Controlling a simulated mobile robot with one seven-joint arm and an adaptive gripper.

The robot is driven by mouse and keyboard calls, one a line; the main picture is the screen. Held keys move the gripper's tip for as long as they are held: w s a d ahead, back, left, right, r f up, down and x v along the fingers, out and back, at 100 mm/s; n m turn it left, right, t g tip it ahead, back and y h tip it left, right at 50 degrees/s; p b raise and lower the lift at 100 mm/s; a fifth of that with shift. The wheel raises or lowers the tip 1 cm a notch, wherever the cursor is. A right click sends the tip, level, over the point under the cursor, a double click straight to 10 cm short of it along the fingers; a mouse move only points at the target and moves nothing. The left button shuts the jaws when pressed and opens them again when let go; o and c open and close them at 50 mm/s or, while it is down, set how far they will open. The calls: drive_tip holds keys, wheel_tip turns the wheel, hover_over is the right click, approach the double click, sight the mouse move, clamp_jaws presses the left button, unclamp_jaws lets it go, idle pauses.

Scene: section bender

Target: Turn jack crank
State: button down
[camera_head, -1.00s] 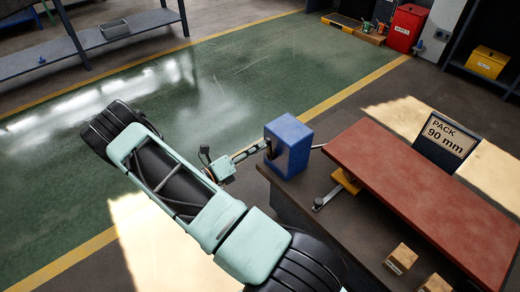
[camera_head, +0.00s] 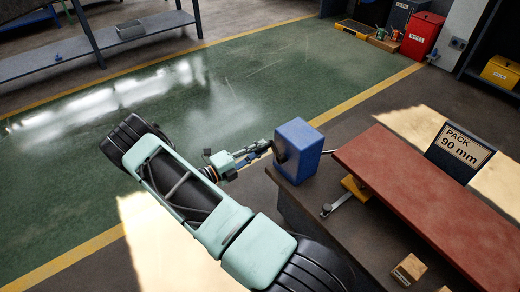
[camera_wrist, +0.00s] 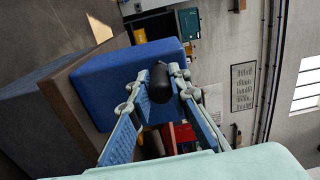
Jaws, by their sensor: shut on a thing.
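A black crank handle (camera_wrist: 160,78) stands in front of that face, between my fingers. My gripper (camera_wrist: 163,90) is shut on this handle, with one finger on each side. In the head view my gripper (camera_head: 268,148) reaches the left side of the box. The handle and the crank arm are mostly hidden there by the fingers.
A long rust-red slab (camera_head: 425,200) lies on the dark bench (camera_head: 350,230) right of the box. A "PACK 90 mm" sign (camera_head: 461,148) stands behind it. A yellow block (camera_head: 355,187), a metal lever (camera_head: 338,203) and wooden blocks (camera_head: 408,269) are near. The green floor (camera_head: 240,90) is clear.

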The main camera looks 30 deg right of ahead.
drive_tip(key=shift+w, duration=0.15)
drive_tip(key=c, duration=1.8)
unclamp_jaws()
drive_tip(key=s+a, duration=0.1)
drive_tip(key=a, duration=1.1)
